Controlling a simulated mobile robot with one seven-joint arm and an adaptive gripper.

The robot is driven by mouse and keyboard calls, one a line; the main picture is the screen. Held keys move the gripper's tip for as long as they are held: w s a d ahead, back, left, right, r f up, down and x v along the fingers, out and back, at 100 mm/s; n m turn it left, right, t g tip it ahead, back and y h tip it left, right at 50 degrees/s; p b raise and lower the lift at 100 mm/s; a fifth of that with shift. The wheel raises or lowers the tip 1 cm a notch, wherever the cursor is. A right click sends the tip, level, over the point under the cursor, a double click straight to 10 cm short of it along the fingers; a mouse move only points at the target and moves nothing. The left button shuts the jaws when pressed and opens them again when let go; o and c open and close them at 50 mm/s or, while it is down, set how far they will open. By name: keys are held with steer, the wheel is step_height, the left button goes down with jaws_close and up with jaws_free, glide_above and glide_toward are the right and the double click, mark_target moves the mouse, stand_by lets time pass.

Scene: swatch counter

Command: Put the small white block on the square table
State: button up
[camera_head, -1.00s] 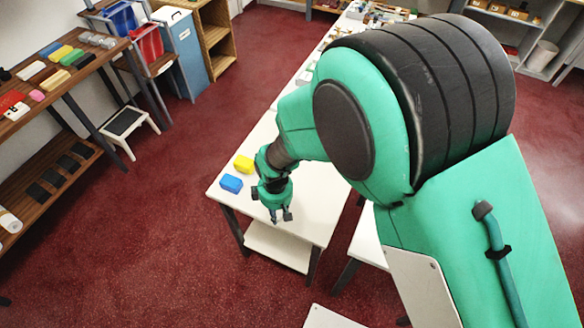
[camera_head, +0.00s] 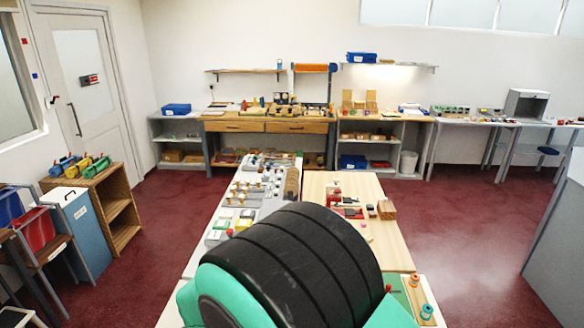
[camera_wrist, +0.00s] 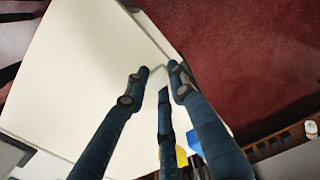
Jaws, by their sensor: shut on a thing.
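In the wrist view my gripper (camera_wrist: 158,72) has its dark blue fingers close together, shut on a small pale thing that I take for the small white block (camera_wrist: 157,70). It hardly stands out from the white table top (camera_wrist: 75,65) behind it, so its outline and its gap from the table cannot be told. A yellow block (camera_wrist: 181,156) and a blue block (camera_wrist: 195,142) show partly behind the fingers at the bottom. In the head view my gripper and both blocks are out of sight. I cannot tell which table is the square one.
In the wrist view red floor (camera_wrist: 240,50) lies past the table's right edge, with a brown wooden shelf (camera_wrist: 285,137) at lower right. The head view shows a cluttered grey table (camera_head: 250,195), a wooden table (camera_head: 320,190), a wooden cabinet (camera_head: 92,195) at left and red floor aisles.

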steer(key=w+d+r+m+t+y, duration=0.1)
steer(key=w+d+r+m, duration=0.35)
steer(key=d+r, duration=0.7)
steer(key=w+d+r+m+t, duration=0.1)
steer(key=w+d+r+m, duration=0.3)
steer(key=d+r, duration=0.8)
steer(key=s+d+r+m+t, duration=0.1)
steer(key=s+d+r+m, duration=0.1)
steer(key=d+r, duration=0.45)
steer(key=s+d+r+m+t, duration=0.1)
steer(key=s+d+r+m, duration=0.15)
steer(key=d+r, duration=0.4)
steer(key=s+d+r+m, duration=0.2)
steer(key=s+d, duration=0.2)
steer(key=s+d+r+m+t+h, duration=0.1)
steer(key=s+d+r+m, duration=0.2)
steer(key=s+d, duration=0.2)
steer(key=shift+s+r+t+b, duration=0.2)
steer(key=shift+s+t+b, duration=0.1)
steer(key=shift+b, duration=0.15)
step_height(320, 180, up, 5)
steer(key=p, duration=0.5)
